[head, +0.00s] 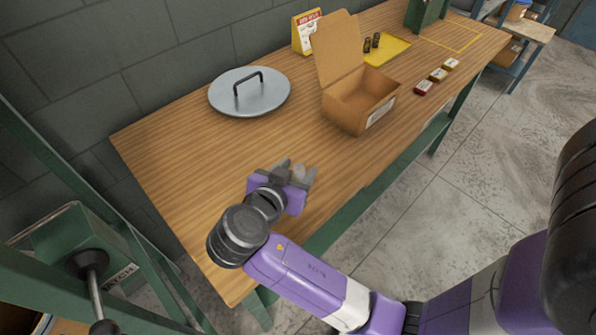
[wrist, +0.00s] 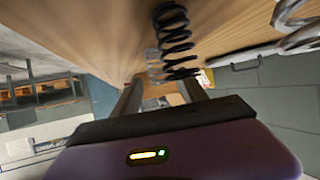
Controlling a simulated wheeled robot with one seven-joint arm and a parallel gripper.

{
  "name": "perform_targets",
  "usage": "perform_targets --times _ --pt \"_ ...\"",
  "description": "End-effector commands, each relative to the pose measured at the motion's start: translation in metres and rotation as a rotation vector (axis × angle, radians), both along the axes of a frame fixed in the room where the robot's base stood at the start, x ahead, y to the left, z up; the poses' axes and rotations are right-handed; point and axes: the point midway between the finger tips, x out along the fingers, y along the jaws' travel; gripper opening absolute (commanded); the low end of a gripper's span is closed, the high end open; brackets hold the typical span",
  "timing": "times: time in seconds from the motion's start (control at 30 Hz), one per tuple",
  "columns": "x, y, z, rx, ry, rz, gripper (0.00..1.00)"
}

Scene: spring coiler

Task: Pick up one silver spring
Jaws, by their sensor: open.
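In the wrist view, which is roughly upside down, a dark spring (wrist: 173,42) stands on the wooden table near my fingertips. A paler, silver-looking spring (wrist: 152,66) shows just behind and left of it, partly covered. Larger silver coils (wrist: 293,38) enter at the right edge, cut off by the frame. My gripper (wrist: 160,92) is open, with one finger on each side of the picture's middle. I cannot tell whether either finger touches a spring. In the head view my gripper (head: 292,170) is low over the near part of the table, and the springs there are too small to make out.
An open cardboard box (head: 355,105) stands right of my gripper on the table (head: 190,150). A round grey lid (head: 250,98) with a handle lies behind. A yellow tray (head: 395,47) with dark pieces and several small boxes (head: 438,75) are farther right.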

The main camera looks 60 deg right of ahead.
Motion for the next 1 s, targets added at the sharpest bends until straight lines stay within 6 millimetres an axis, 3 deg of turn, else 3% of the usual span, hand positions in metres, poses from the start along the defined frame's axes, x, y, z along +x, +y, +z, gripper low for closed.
perform_targets --times 0.27,0.57,0.83,1.0 --pt "0.002 -0.034 -0.015 0.0 0.001 -0.002 0.5" --pt "0.003 -0.038 -0.018 0.0 0.0 0.001 0.5" --pt "0.003 -0.038 -0.017 0.0 0.0 0.001 0.0" --pt "0.003 -0.038 -0.017 0.0 0.0 0.001 0.0"
